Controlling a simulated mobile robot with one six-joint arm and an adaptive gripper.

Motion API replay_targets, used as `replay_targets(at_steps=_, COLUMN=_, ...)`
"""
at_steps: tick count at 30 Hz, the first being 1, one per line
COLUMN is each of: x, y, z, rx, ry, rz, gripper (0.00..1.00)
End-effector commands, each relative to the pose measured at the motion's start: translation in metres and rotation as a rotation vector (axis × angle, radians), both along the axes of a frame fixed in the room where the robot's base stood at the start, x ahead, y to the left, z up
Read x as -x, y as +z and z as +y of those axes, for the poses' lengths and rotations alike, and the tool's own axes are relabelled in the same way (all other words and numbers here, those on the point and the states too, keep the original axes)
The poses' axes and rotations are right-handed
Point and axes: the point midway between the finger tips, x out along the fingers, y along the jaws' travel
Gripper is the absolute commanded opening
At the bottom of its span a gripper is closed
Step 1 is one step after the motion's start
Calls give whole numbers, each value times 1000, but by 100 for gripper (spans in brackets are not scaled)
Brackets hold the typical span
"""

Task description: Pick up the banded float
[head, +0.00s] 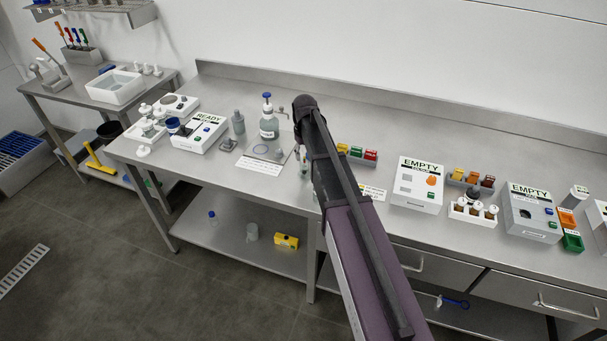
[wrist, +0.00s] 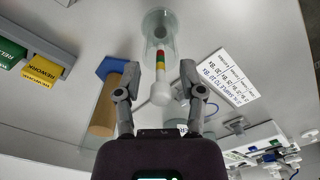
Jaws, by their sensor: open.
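The banded float stands between my open fingers in the wrist view. Its stem (wrist: 160,66) has red, yellow and green bands, and its white bulb (wrist: 160,95) is nearer the camera. The stem reaches towards a clear glass cylinder (wrist: 158,28); whether it is inside is hard to tell. My gripper (wrist: 159,68) is open, with one finger on each side of the float and a visible gap to each. In the head view my arm hides the gripper and most of this spot.
A printed card (wrist: 228,75) lies right. In the head view, a blue-topped bottle (head: 268,124) and white EMPTY box (head: 417,188) stand along the bench.

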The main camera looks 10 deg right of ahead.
Motion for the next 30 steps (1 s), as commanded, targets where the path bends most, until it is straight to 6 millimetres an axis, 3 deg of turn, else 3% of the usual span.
replay_targets(at_steps=20, x=0, y=-3, z=1, rx=0, ry=1, rz=0, gripper=51)
replay_targets(at_steps=26, x=0, y=-3, z=1, rx=0, ry=1, rz=0, gripper=7)
replay_targets(at_steps=30, x=0, y=-3, z=1, rx=0, ry=1, rz=0, gripper=3)
